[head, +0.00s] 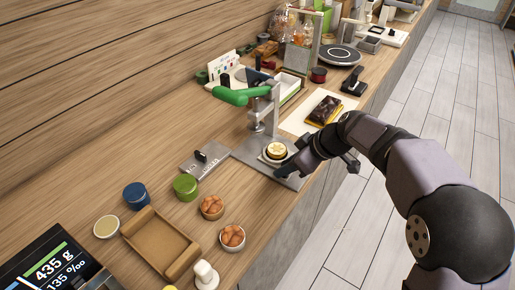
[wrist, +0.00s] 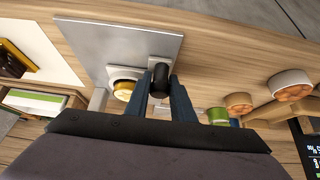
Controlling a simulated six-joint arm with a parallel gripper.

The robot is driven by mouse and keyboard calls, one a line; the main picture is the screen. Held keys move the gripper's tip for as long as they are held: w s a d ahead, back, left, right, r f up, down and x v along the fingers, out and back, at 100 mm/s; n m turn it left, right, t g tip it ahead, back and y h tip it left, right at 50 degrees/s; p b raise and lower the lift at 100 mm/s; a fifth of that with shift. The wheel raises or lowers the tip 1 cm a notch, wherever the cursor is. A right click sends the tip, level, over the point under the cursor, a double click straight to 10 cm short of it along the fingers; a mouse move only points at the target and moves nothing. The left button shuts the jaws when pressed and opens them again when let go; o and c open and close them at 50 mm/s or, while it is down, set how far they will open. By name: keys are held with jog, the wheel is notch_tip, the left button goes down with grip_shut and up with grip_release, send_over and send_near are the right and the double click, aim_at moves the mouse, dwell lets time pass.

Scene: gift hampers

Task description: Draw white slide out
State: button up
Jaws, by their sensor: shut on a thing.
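The press (head: 262,110) with a green lever (head: 238,96) stands on a grey metal base plate (head: 262,165), also large in the wrist view (wrist: 125,42). Under the press, a round tin (head: 276,150) with a gold top sits on a pale slide; in the wrist view the tin (wrist: 124,90) is left of the fingers and the pale slide (wrist: 118,73) shows beside it. My gripper (head: 288,168) is low at the plate's right side. In the wrist view its fingers (wrist: 163,88) are shut on a black knob (wrist: 178,84).
A flat scale plate (head: 205,165) with its own black knob (head: 201,157) lies left of the press. Blue (head: 136,195) and green (head: 185,186) tins, cups and a wooden tray (head: 160,245) stand further left. A dark packet (head: 325,110) lies behind my gripper.

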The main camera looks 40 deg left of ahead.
jog(key=shift+d+b, duration=1)
jog(key=shift+d, duration=0.65)
jog(key=o, duration=0.8)
jog(key=shift+a, duration=0.1)
jog(key=shift+o, duration=0.2)
jog(key=shift+r, duration=0.1)
notch_tip(320, 180, up, 7)
jog(key=p, duration=0.4)
jog(key=b+v, duration=0.1)
jog(key=v, duration=0.6)
